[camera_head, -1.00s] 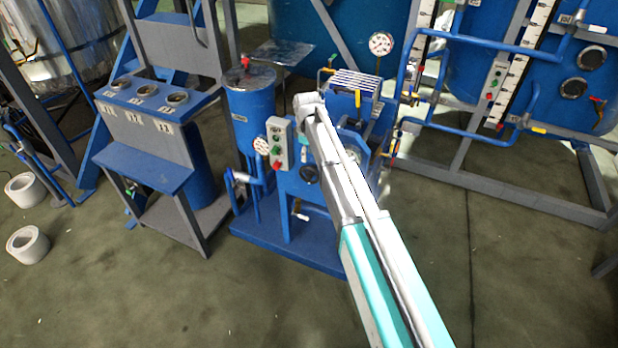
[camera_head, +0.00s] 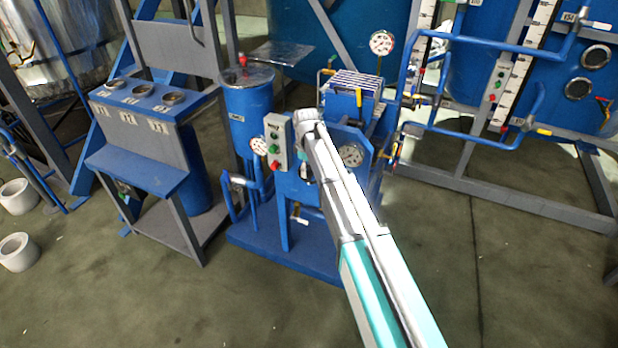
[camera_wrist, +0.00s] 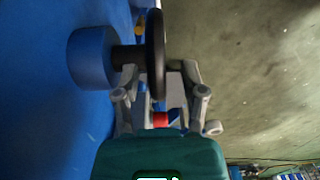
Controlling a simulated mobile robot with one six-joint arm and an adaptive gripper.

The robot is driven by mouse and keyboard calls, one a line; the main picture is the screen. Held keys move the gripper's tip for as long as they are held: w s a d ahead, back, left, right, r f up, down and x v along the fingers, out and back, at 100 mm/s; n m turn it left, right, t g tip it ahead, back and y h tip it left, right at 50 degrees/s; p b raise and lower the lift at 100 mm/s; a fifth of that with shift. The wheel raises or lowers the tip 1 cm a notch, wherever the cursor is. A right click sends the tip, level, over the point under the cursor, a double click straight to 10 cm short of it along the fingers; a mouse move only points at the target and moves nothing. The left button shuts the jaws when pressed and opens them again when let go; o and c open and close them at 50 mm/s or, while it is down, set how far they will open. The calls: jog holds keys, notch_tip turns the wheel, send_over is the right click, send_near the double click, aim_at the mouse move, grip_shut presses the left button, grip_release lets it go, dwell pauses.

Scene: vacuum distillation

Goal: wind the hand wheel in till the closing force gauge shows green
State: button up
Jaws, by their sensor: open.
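The black hand wheel (camera_wrist: 156,58) shows edge-on in the wrist view, on a dark shaft from a blue cylindrical hub (camera_wrist: 90,57). My gripper (camera_wrist: 158,72) is open, one finger on each side of the wheel's rim; I cannot tell whether either touches it. In the head view my arm hides the gripper and most of the wheel on the blue press. A white dial gauge (camera_head: 258,146) stands left of the press and another round dial (camera_head: 351,155) sits on its front. I cannot tell which is the closing force gauge, and their readings are too small to make out.
A grey button box (camera_head: 277,142) and a blue cylinder tank (camera_head: 248,105) stand left of my arm. A blue console (camera_head: 145,120) is farther left. Blue pipework (camera_head: 470,130) is at right. The floor in front (camera_head: 230,310) is clear.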

jog(key=shift+f+b, duration=0.55)
jog(key=shift+f, duration=0.2)
grip_shut()
